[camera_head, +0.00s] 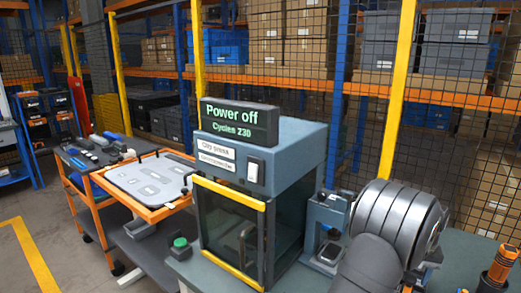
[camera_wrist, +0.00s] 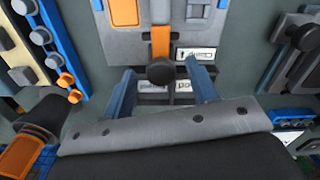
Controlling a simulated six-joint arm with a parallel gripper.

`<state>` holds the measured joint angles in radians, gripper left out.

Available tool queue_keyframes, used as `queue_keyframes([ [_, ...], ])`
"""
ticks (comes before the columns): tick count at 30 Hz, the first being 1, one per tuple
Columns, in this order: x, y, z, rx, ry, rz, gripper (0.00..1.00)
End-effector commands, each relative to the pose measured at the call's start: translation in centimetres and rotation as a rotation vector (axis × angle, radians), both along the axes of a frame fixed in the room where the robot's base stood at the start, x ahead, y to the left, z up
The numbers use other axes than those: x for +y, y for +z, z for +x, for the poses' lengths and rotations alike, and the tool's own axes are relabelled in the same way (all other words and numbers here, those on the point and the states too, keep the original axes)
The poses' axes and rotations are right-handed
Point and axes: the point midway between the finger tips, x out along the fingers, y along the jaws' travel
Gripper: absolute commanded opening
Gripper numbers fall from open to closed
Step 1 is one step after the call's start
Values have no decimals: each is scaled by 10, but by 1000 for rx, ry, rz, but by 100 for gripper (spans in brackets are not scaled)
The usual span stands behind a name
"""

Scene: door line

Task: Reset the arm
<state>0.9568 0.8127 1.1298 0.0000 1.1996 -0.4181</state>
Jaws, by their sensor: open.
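My gripper (camera_wrist: 160,68) shows in the wrist view as two blue fingers, spread apart and open. A round black knob (camera_wrist: 160,73) on an orange strip appears in the gap between them. I cannot tell how far the fingertips are from it, and neither finger visibly touches it. Behind is a grey-blue panel with white labels (camera_wrist: 196,54). In the head view my grey arm fills the right foreground and hides my gripper.
The press (camera_head: 262,170), its display (camera_head: 240,122) reading "Power off, Cycles 230", has a closed dark door with yellow bars. A green button (camera_head: 180,243) is at its left front. A small grey-blue device (camera_head: 326,225) stands right of it. An orange-framed cart (camera_head: 150,182) stands left.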

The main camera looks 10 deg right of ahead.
Motion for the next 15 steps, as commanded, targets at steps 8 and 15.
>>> queue_keyframes([
  [8, 0, -1, 0, -1, 4, -1, 53],
  [15, 0, 7, 0, -1, 0, -2, 53],
])
